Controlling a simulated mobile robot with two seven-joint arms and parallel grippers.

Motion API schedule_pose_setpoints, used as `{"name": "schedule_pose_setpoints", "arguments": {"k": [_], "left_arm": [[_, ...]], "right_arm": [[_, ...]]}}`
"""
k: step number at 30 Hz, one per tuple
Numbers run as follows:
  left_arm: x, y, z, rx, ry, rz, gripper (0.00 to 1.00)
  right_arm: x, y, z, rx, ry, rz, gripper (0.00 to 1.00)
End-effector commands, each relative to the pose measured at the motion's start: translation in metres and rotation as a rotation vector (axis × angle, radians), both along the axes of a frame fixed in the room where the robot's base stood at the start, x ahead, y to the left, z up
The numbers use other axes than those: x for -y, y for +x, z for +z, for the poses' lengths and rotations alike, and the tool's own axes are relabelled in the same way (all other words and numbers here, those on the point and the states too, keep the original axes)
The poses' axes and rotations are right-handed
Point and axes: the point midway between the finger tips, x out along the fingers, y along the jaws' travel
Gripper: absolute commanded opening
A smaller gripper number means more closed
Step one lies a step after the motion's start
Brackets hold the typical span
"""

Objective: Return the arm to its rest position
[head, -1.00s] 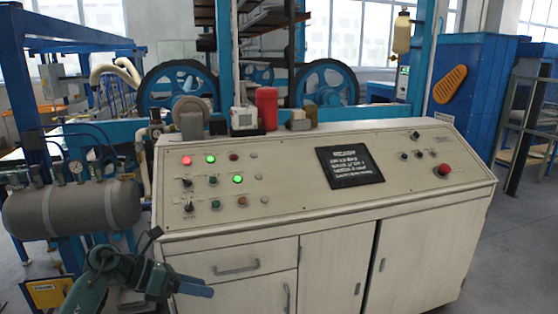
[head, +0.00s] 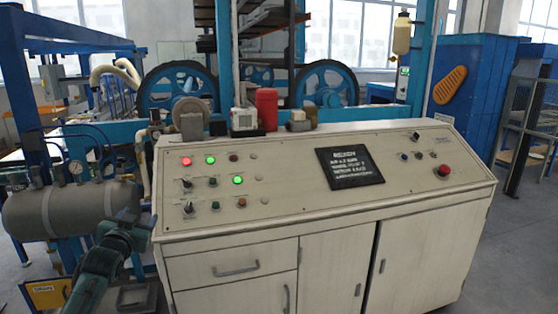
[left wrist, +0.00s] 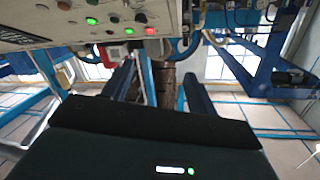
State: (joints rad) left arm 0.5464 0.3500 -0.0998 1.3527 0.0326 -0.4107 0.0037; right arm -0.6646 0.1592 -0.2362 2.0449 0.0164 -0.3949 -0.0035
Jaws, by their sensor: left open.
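My left arm (head: 97,268) comes up from the bottom left of the head view, left of the control console (head: 330,208). Its gripper end (head: 126,230) is beside the console's left edge and in front of the grey tank; its fingers are hard to make out there. In the left wrist view my left gripper (left wrist: 158,72) shows two dark fingers spread apart with nothing between them. The console panel, with lit green and red lamps, shows upside down at the top left of that view. My right gripper is not in view.
A grey cylindrical tank (head: 72,210) with hoses stands left of the console. A red cylinder (head: 267,108) stands on the console's back edge. A blue cabinet (head: 470,85) is at the right. Open floor shows right of the console.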

Motion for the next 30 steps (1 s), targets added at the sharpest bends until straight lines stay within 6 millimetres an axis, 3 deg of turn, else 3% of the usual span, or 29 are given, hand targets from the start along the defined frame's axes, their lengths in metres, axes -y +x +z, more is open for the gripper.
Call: {"name": "schedule_pose_setpoints", "arguments": {"k": [1,8,11,14,18,21,24,27,30], "left_arm": [[0.013,-0.012,-0.025,-0.025,0.009,-0.022,0.58],[0.061,-0.068,-0.108,-0.129,-0.008,-0.102,0.58],[0.087,-0.107,-0.149,-0.19,-0.03,-0.143,0.58],[0.117,-0.159,-0.19,-0.261,-0.066,-0.187,0.58],[0.158,-0.246,-0.235,-0.368,-0.138,-0.242,0.58],[0.182,-0.304,-0.252,-0.436,-0.194,-0.267,0.58],[0.198,-0.349,-0.258,-0.489,-0.242,-0.28,0.58],[0.208,-0.378,-0.259,-0.522,-0.275,-0.284,0.58],[0.213,-0.392,-0.259,-0.538,-0.293,-0.286,0.58]], "right_arm": [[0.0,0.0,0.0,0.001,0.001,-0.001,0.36],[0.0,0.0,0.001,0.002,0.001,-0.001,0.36],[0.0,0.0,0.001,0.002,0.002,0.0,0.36],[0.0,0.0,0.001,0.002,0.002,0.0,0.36],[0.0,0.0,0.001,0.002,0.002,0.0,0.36],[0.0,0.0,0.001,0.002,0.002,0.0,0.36],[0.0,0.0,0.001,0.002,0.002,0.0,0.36],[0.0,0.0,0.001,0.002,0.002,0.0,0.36],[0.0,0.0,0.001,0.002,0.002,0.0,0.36]]}}
